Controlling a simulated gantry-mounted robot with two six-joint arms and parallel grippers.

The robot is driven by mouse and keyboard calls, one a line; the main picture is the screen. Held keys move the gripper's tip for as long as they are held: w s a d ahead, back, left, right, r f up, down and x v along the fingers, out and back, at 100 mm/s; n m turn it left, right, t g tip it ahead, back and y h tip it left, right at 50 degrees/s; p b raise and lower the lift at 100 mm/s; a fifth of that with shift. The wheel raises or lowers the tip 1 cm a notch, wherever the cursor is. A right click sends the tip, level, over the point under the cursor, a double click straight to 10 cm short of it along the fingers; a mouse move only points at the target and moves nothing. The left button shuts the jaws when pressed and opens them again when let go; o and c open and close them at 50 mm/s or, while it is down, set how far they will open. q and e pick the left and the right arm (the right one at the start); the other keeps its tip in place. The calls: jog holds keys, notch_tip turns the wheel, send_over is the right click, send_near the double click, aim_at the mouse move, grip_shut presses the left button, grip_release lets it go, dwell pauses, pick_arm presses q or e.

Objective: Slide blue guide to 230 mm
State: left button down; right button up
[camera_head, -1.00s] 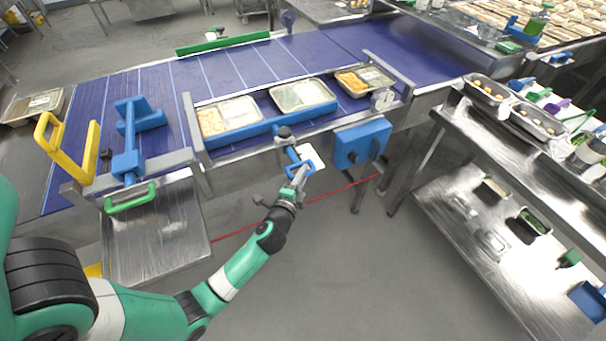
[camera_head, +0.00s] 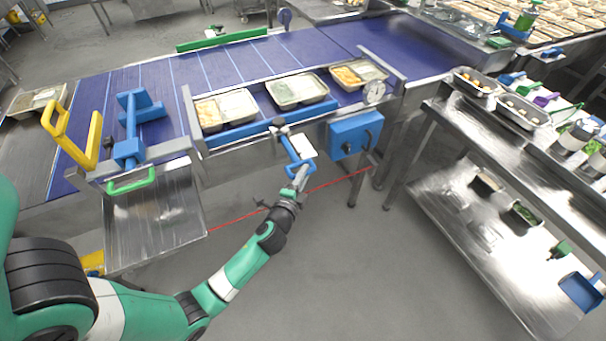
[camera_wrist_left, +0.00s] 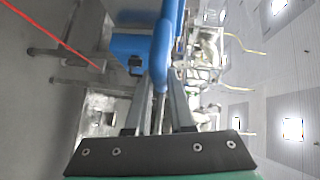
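The blue guide (camera_head: 238,134) is a long bar along the near side of the conveyor, in front of the food trays. A blue handle (camera_head: 291,147) hangs from its middle below the conveyor edge. My left gripper (camera_head: 301,172) is at the handle's lower end. In the left wrist view my left gripper's fingers (camera_wrist_left: 160,100) lie on either side of the blue handle bar (camera_wrist_left: 165,50) and appear closed on it. A small white plate (camera_head: 303,146) sits beside the handle; no millimetre reading is legible. My right gripper is out of view.
Trays with food (camera_head: 297,90) stand on the blue conveyor (camera_head: 240,65) behind the guide. A blue box (camera_head: 355,134) is mounted right of the handle, below a round dial (camera_head: 375,92). A steel table (camera_head: 455,125) stands at the right. The floor in front is open.

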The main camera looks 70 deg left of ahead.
pick_arm(q)
jog(key=c, duration=0.8)
grip_release()
jog(key=shift+a, duration=0.1)
jog(key=v, duration=1.1)
jog(key=shift+s+d+p, duration=0.15)
jog(key=shift+d+p, duration=0.15)
jog(key=shift+p, duration=0.1)
